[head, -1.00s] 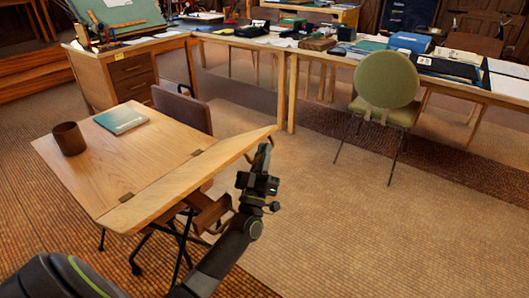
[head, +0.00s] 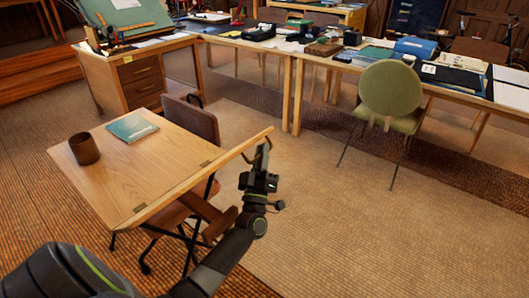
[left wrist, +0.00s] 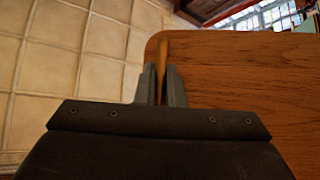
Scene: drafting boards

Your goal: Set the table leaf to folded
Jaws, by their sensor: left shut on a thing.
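The light wooden table (head: 140,170) stands at the left with two small hinges near its right edge. Its leaf (head: 215,169) runs along that edge as a narrow strip, seen almost edge-on and tilted against the top. My left gripper (head: 261,158) is at the leaf's far right corner, shut on its edge. In the left wrist view, the fingers (left wrist: 162,85) sit on both sides of a thin brown wooden edge beside a broad wood surface (left wrist: 240,90). My right gripper is not in view.
A brown mug (head: 84,149) and a teal book (head: 132,129) rest on the tabletop. A brown chair (head: 190,118) stands close behind the table. A green chair (head: 390,92) stands at the right. The carpet between them is clear.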

